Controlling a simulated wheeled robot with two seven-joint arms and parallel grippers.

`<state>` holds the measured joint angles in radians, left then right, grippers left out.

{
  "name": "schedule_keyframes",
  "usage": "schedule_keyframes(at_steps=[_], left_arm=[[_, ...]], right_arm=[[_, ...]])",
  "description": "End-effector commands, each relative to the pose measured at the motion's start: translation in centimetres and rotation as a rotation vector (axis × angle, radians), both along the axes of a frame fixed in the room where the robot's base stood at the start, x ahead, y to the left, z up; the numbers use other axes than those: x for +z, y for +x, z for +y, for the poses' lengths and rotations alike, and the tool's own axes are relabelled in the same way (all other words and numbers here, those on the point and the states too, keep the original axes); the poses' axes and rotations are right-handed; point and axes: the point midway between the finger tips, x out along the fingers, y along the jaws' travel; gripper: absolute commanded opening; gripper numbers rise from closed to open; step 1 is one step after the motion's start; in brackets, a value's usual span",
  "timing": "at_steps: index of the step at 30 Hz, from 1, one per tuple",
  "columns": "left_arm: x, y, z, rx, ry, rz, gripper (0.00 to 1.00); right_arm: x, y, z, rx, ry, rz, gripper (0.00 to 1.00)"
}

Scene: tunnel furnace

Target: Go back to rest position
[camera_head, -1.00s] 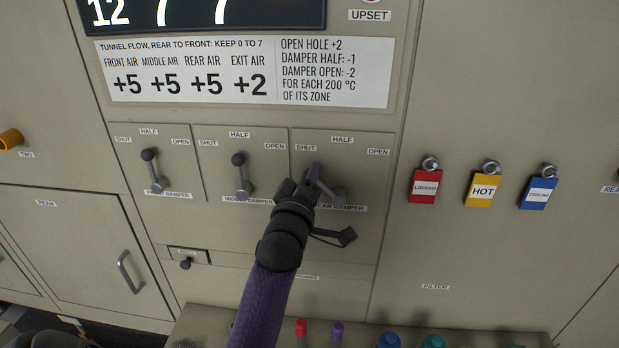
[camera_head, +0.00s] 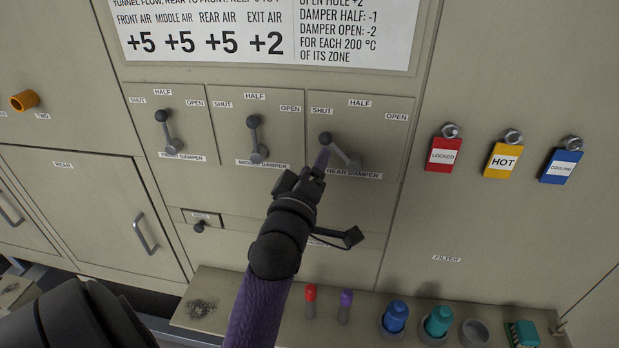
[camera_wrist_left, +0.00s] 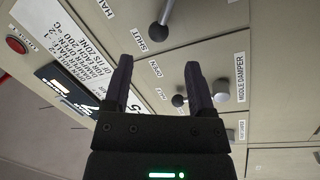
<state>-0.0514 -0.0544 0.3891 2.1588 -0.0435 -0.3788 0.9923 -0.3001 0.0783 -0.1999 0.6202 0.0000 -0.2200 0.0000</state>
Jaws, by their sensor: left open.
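My left gripper (camera_head: 319,163) is open in front of the furnace panel, just below left of the rear damper lever (camera_head: 342,153). Its two fingers stand apart with nothing between them in the left wrist view (camera_wrist_left: 160,72). The rear damper lever leans up and left, its dark knob by the SHUT label. I cannot tell how far the fingers are from it in depth. The middle damper lever (camera_head: 255,137) points straight up at HALF. The front damper lever (camera_head: 169,130) also points nearly up. My right gripper is not in view.
A shelf (camera_head: 240,292) juts out below the panel, with red (camera_head: 310,295), purple (camera_head: 345,300), blue (camera_head: 395,315) and teal (camera_head: 438,320) items. Red, yellow and blue tags (camera_head: 504,160) hang at the right. A door handle (camera_head: 145,233) sticks out at the left.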

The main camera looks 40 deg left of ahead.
Motion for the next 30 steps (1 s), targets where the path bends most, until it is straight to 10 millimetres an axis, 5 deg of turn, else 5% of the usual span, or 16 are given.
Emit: schedule_keyframes(at_steps=[6,20,23,25,30], left_arm=[[-0.5,-2.7,-1.1,0.002,0.001,0.001,0.72],[-0.7,-2.8,-1.4,-0.005,0.010,0.023,0.72],[-4.0,-2.8,-3.7,-0.081,0.101,0.256,0.72],[-8.1,-4.0,-6.6,-0.197,0.224,0.525,0.72],[-16.2,-10.6,-12.4,-0.565,0.532,1.076,0.72]], right_arm=[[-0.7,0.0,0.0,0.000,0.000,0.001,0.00],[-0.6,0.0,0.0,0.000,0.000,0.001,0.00],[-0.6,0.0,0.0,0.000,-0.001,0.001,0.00],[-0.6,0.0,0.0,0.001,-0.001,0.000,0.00],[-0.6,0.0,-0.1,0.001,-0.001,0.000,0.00]])
